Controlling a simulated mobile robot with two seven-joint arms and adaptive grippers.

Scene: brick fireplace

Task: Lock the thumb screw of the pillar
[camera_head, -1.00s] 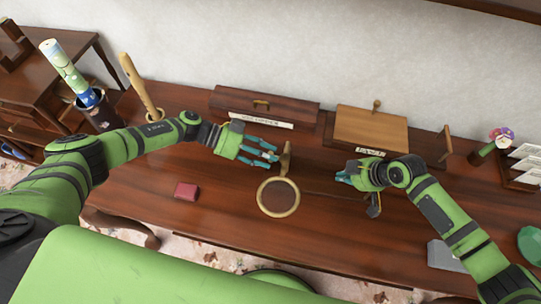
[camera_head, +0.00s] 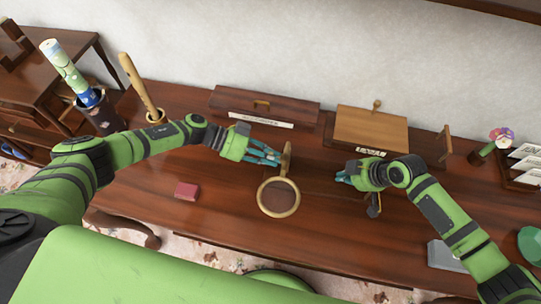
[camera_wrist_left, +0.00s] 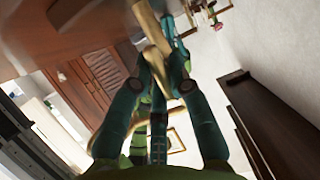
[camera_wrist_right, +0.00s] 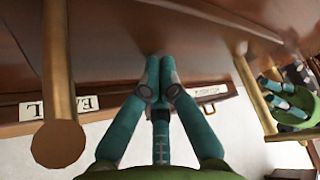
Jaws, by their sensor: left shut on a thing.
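I cannot make out the thumb screw apart from the pillar. My right gripper (camera_head: 341,177) is right of the pillar, apart from it. In the right wrist view its fingers (camera_wrist_right: 158,68) are together with nothing visible between them.
A dark box (camera_head: 290,105) and a lighter wooden box (camera_head: 370,128) stand along the wall. A red box (camera_head: 187,190) lies at left. A wooden post (camera_head: 444,145) and a flower vase (camera_head: 488,150) are at right. The table between the red box and round piece is clear.

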